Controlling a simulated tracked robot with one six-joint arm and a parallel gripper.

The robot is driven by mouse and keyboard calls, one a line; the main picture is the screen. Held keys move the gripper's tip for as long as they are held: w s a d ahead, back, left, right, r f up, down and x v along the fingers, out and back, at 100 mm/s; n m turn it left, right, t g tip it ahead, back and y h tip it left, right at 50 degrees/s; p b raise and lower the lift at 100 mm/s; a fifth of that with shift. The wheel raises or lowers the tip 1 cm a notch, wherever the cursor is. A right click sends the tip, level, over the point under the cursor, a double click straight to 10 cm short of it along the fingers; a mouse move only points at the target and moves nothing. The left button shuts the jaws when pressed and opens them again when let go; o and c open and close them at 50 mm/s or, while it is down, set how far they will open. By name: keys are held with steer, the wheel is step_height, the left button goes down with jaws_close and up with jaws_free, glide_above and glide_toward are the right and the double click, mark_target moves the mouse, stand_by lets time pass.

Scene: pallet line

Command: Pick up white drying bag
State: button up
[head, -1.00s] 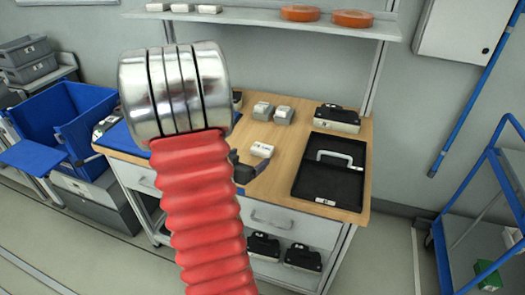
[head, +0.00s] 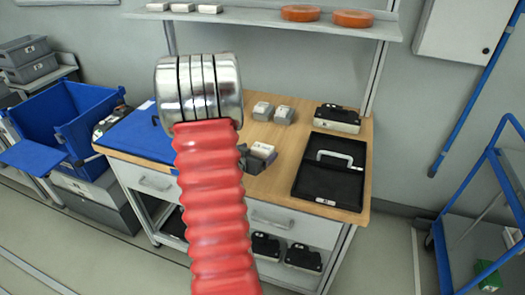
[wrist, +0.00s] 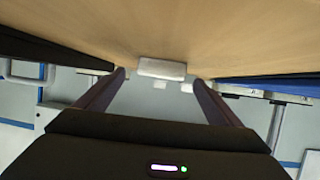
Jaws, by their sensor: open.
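The white drying bag (head: 263,151) is a small white block on the wooden bench top, left of the black tray. My gripper (head: 252,160) is at the bag's near left side, mostly hidden behind my red arm. In the wrist view, my gripper (wrist: 160,78) has its two fingers wide apart. A white block (wrist: 162,68), seemingly the bag, shows between and beyond the fingertips, with bare gaps on both sides. I cannot tell how deep it sits between them.
A black tray (head: 311,190) with a light handle lies right of the bag. A black-topped case (head: 338,118) is at the back right. A blue mat (head: 135,135) covers the bench's left side. A shelf (head: 270,18) hangs above.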

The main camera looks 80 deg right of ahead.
mark_target(262, 148)
steer(key=shift+x, duration=2.65)
steer(key=shift+r, duration=0.1)
steer(key=shift+c, duration=0.7)
steer(key=c, duration=1)
steer(key=shift+r, duration=0.1)
steer(key=shift+r, duration=4.95)
steer(key=shift+w, duration=0.1)
